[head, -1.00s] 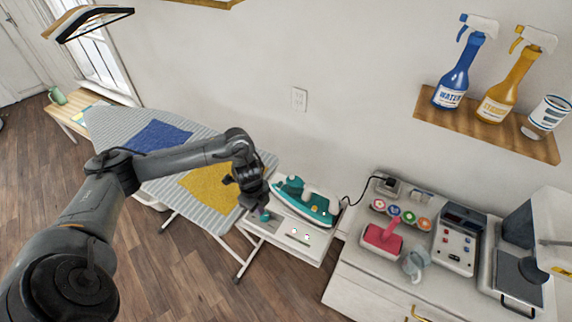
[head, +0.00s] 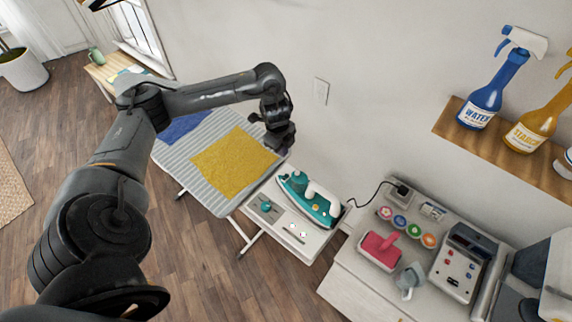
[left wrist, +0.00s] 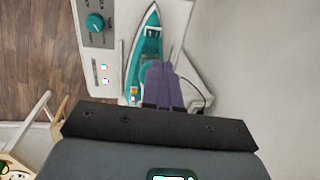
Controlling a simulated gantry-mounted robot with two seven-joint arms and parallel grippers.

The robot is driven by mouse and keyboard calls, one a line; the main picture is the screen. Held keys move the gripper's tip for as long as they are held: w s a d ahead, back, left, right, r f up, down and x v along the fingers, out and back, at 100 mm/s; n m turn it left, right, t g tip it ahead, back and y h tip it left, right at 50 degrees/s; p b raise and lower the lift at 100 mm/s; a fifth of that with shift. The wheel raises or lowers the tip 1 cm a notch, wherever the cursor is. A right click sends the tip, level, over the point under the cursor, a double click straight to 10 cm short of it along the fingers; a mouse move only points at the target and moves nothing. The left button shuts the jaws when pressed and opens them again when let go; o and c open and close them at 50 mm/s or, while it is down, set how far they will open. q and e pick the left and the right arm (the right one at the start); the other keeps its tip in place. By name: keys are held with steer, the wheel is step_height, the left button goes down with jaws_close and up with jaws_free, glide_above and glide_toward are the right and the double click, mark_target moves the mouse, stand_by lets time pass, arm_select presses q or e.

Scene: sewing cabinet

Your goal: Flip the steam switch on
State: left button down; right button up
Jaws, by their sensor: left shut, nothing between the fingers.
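The ironing station (head: 270,222) is a white unit beside the striped board. I cannot tell which control is the steam switch. The teal and white iron (head: 310,200) rests on the station. My left gripper (head: 281,148) is shut and empty, above the station's back side. In the left wrist view its purple fingers (left wrist: 163,82) overlap the iron's rear. My right gripper is out of view.
The ironing board (head: 212,200) with yellow cloth (head: 234,162) and blue cloth (head: 186,126) lies left. A white cabinet (head: 345,290) with a sewing machine and small items stands right. A wall shelf (head: 470,140) holds spray bottles. The iron's cord runs to the cabinet's back.

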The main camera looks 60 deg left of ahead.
arm_select(q)
steer(key=b, duration=0.2)
glide_toward(286, 175)
steer(key=f, duration=0.3)
steer(key=w+f, duration=0.1)
steer(key=f, duration=0.1)
steer(key=shift+a, duration=0.3)
steer(key=shift+w+f, duration=0.2)
steer(key=shift+f, duration=0.65)
steer(key=shift+a+f+p, duration=0.1)
steer(key=shift+f+p, duration=0.15)
steer(key=shift+p, duration=0.05)
steer(key=shift+w, duration=0.15)
